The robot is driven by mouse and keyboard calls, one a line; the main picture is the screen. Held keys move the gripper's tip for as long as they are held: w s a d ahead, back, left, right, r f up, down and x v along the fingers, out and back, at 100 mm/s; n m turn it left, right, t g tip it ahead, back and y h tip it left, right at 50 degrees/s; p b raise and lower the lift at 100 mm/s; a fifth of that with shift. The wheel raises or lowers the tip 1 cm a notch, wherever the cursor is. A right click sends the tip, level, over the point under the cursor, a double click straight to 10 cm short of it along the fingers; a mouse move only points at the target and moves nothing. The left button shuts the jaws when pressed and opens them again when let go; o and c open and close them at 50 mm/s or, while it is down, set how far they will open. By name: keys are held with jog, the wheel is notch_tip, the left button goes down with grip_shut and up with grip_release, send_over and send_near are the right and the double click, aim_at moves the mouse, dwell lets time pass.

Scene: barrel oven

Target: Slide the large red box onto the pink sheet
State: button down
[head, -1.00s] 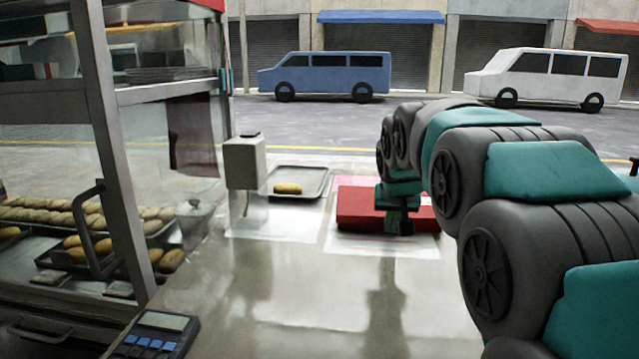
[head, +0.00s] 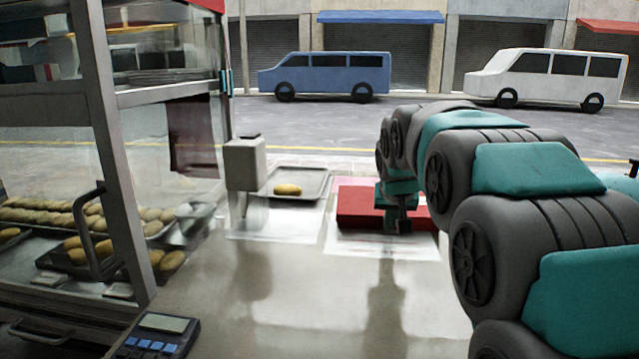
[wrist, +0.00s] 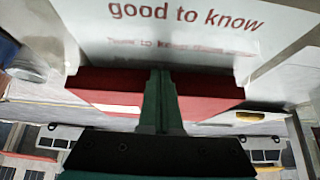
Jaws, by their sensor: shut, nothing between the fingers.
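The large red box (head: 360,207) lies flat on the counter in the head view, over the far part of a white printed sheet (head: 345,243). A pinkish strip (head: 360,181) shows just behind the box; it looks like the pink sheet, mostly hidden. My gripper (head: 397,228) is shut and empty, fingers down at the near side of the box, right of its middle. In the wrist view the shut fingers (wrist: 160,73) cross in front of the red box (wrist: 105,88) and reach its near edge. I cannot tell whether they touch it.
A metal tray (head: 318,190) with a bread roll (head: 288,189) lies left of the box. A grey dispenser-like block (head: 245,163) stands left of it. A glass bread cabinet (head: 105,140) and a calculator (head: 155,335) are at the left.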

jog(key=shift+w+d, duration=0.15)
jog(key=shift+w, duration=1.05)
jog(key=shift+w+p, duration=0.15)
jog(key=shift+p, duration=0.15)
jog(key=shift+w+d+p, duration=0.15)
jog(key=shift+w+p, duration=0.1)
jog(key=shift+w, duration=0.7)
jog(key=shift+w+d+p, duration=0.1)
jog(key=shift+w+p, duration=0.15)
jog(key=shift+w, duration=0.65)
jog(key=shift+w+d+p, duration=0.15)
jog(key=shift+w+p, duration=0.2)
jog(key=shift+w, duration=0.65)
jog(key=shift+w+d+p, duration=0.1)
jog(key=shift+w+p, duration=0.25)
jog(key=shift+w, duration=0.6)
jog(key=shift+w+r, duration=0.1)
jog(key=shift+w, duration=0.05)
